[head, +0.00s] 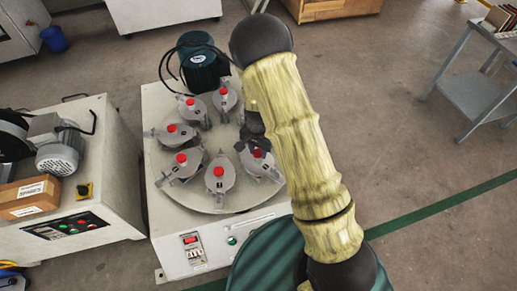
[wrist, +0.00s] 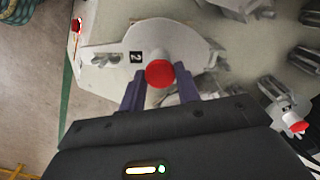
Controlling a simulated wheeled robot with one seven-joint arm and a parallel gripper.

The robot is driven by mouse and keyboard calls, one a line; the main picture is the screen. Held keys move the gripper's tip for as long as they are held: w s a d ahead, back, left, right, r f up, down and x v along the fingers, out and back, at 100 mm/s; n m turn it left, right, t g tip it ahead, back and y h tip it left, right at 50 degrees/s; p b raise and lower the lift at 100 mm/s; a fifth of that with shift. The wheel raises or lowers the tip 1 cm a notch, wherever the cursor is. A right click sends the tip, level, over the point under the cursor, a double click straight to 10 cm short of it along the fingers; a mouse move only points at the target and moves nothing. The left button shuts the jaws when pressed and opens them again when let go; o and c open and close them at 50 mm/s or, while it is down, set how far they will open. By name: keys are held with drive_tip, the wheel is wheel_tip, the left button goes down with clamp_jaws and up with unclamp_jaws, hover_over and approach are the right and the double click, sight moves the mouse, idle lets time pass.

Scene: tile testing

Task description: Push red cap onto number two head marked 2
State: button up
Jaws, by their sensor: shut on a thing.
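The head marked 2 is a pale grey plate with a black "2" label (wrist: 136,57) in the wrist view. The red cap (wrist: 160,73) shows between the fingers of my gripper (wrist: 160,86), at the top of a pale round post beside that label. My gripper is shut, one dark finger on each side of the cap and post. The exact contact and whether the cap is fully seated are hard to tell. In the head view the red cap (head: 257,153) shows just below my dark gripper (head: 251,139), at the right side of the round turntable (head: 205,203).
Several other grey heads with red caps stand around the turntable, one at the front (head: 219,183). A dark green motor (head: 200,62) with black cables is behind them. A control panel (head: 190,246) is on the machine front. A bench with a cardboard box (head: 28,197) stands left.

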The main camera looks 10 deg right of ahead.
drive_tip(key=shift+f, duration=0.7)
idle(1.4)
drive_tip(key=o, duration=1.5)
drive_tip(key=shift+r+p, duration=3.45)
drive_tip(key=shift+r, duration=0.1)
clamp_jaws()
